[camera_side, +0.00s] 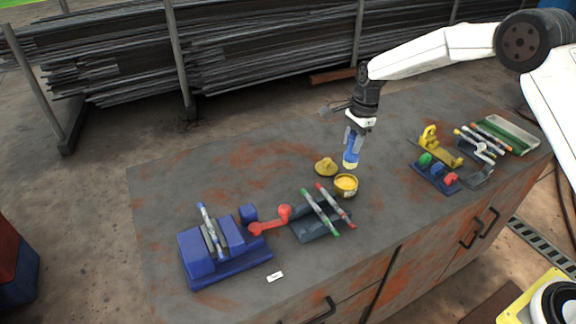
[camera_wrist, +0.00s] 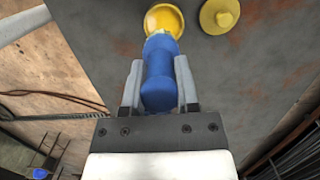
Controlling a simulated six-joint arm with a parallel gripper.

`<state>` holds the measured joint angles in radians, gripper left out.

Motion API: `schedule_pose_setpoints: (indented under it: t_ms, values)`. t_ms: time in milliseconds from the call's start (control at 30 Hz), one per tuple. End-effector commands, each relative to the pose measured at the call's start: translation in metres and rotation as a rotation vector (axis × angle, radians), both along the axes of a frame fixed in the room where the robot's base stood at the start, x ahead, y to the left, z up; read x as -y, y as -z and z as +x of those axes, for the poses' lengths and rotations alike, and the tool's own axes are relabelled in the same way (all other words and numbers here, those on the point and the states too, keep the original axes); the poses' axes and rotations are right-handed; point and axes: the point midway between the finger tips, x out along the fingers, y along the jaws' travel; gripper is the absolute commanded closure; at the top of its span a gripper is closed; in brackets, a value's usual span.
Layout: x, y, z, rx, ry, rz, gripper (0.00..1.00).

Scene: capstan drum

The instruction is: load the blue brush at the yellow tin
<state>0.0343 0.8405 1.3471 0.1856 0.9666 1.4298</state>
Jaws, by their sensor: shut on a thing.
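My gripper (camera_side: 353,143) is shut on the blue brush (camera_side: 351,158), which hangs upright with its bristle end down. In the wrist view the blue handle (camera_wrist: 159,72) sits between both fingers, and its pale lower end overlaps the near edge of the tin's opening. The yellow tin (camera_side: 346,186) stands open on the bench, with yellow contents showing; it also shows in the wrist view (camera_wrist: 165,17). In the side view the brush is above the tin and slightly behind it. I cannot tell whether the bristles touch the tin. The yellow lid (camera_side: 326,166) lies beside the tin.
A grey holder (camera_side: 320,229) with red and green markers stands in front of the tin. A red crank (camera_side: 270,221) and a blue block fixture (camera_side: 220,256) are at left. Yellow and blue fixtures (camera_side: 436,176) stand at right. The bench behind the lid is clear.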

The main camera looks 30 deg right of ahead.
Motion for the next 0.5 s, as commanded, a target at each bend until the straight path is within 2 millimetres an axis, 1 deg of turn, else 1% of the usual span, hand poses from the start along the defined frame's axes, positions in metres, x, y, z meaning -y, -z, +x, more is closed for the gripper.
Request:
schedule_pose_setpoints:
  t_ms: [133, 367, 500]
  values:
    - [0.0005, 0.0016, 0.0038, 0.0, 0.001, 0.0, 1.0]
    - [0.0004, 0.0026, 0.0039, 0.0, 0.001, 0.0, 1.0]
    - [0.0003, 0.0063, 0.0038, -0.001, 0.001, 0.0, 1.0]
